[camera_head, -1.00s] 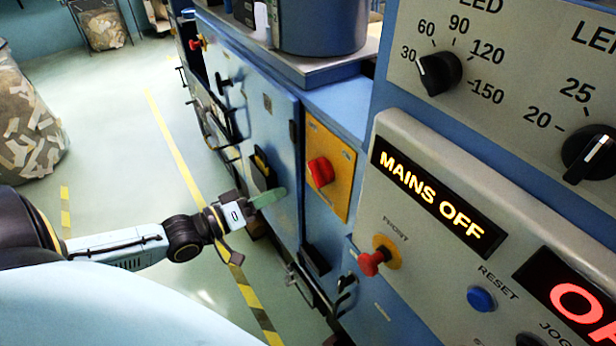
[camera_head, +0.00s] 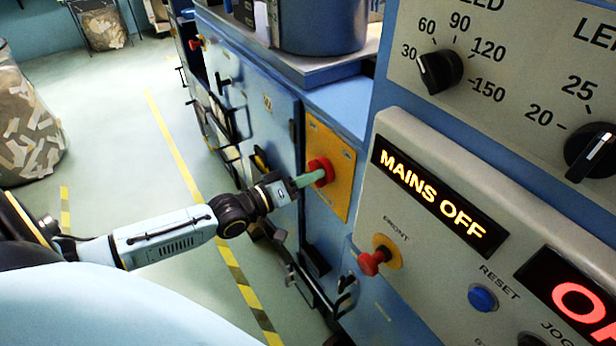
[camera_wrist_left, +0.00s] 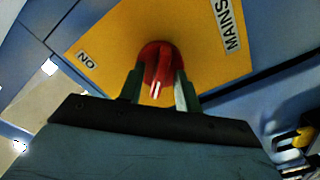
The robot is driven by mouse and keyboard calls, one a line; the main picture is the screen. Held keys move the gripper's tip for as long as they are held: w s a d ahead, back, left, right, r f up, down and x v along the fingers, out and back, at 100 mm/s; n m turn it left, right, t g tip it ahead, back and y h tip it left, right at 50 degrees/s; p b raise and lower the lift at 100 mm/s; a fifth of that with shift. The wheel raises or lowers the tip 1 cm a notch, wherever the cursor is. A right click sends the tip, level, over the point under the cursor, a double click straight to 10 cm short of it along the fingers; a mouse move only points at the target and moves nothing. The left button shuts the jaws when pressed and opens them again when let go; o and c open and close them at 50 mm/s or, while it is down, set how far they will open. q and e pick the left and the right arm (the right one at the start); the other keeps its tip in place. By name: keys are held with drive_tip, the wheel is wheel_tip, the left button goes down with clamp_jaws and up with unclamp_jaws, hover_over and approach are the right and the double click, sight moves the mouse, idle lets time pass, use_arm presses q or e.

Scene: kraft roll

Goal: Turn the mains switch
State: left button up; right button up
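The mains switch is a red rotary knob (camera_head: 321,166) on a yellow plate (camera_head: 340,179) on the blue cabinet side. In the left wrist view the red knob (camera_wrist_left: 158,62) has a white mark on its grip, and the yellow plate (camera_wrist_left: 110,42) carries the words ON and MAINS. My left gripper (camera_head: 312,177) is at the knob; in the wrist view its two green fingers (camera_wrist_left: 158,88) stand apart, one on each side of the knob's grip. I cannot tell whether they touch it. The display (camera_head: 435,200) reads MAINS OFF. My right gripper is not in view.
A red front stop button (camera_head: 371,262) on a yellow collar sticks out of the grey panel, right of my left gripper. A blue reset button (camera_head: 481,299) and dials are further right. Door handles and brackets project from the cabinet.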

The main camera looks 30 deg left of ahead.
use_arm(q)
drive_tip(key=shift+c, duration=0.3)
clamp_jaws()
drive_tip(key=shift+m, duration=0.3)
drive_tip(key=shift+m+p, duration=2.55)
drive_tip(key=shift+m, duration=6.05)
drive_tip(key=shift+o, duration=0.3)
unclamp_jaws()
